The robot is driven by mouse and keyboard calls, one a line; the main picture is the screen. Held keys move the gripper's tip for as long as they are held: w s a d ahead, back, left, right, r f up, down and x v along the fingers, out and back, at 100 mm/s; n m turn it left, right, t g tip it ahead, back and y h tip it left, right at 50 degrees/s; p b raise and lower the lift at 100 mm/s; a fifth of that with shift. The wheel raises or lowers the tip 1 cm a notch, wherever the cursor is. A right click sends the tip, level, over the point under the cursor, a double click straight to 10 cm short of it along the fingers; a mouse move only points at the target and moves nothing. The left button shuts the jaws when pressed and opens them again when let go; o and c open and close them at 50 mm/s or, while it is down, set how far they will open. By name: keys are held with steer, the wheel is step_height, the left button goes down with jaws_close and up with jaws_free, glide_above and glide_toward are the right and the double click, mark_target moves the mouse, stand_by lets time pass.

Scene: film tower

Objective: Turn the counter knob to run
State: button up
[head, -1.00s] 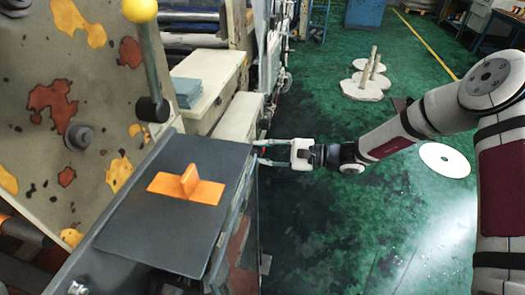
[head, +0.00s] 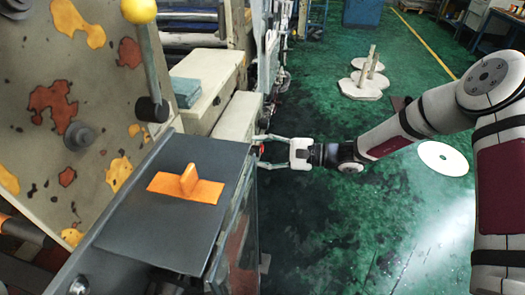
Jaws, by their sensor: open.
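My gripper (head: 261,151) is open at the right side of the dark machine cabinet. Its two fingers point left toward the cabinet's side, one above the other in the picture. A small red part (head: 257,150) shows at the cabinet edge between the fingertips. It may be the counter knob, but it is too small and too far edge-on to tell its shape or setting. I cannot tell whether the fingers touch it. The cabinet's side face is seen at a steep angle, so any markings there are hidden.
An orange finned piece (head: 188,184) sits on the dark cabinet top (head: 130,235). A lever with a yellow ball (head: 139,10) stands behind it by a paint-chipped panel (head: 60,100). Spools (head: 360,86) and a white disc (head: 443,158) lie on the green floor, which is otherwise mostly clear.

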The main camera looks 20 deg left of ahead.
steer(key=d+r, duration=0.1)
steer(key=d, duration=1.1)
steer(key=shift+w+r, duration=0.15)
steer(key=shift+w, duration=0.15)
steer(key=s+d+r+n+t+h, duration=0.3)
steer(key=s+d+r+h, duration=0.5)
steer(key=s+d+r, duration=0.3)
steer(key=s+d+r+n+t+h, duration=0.3)
steer(key=s+d+r+n+h, duration=0.2)
steer(key=s, duration=1.1)
steer(key=d+r+h, duration=0.3)
steer(key=d+r, duration=0.3)
steer(key=shift+d+r+h, duration=0.3)
steer(key=shift+h, duration=0.1)
steer(key=shift+a, duration=0.15)
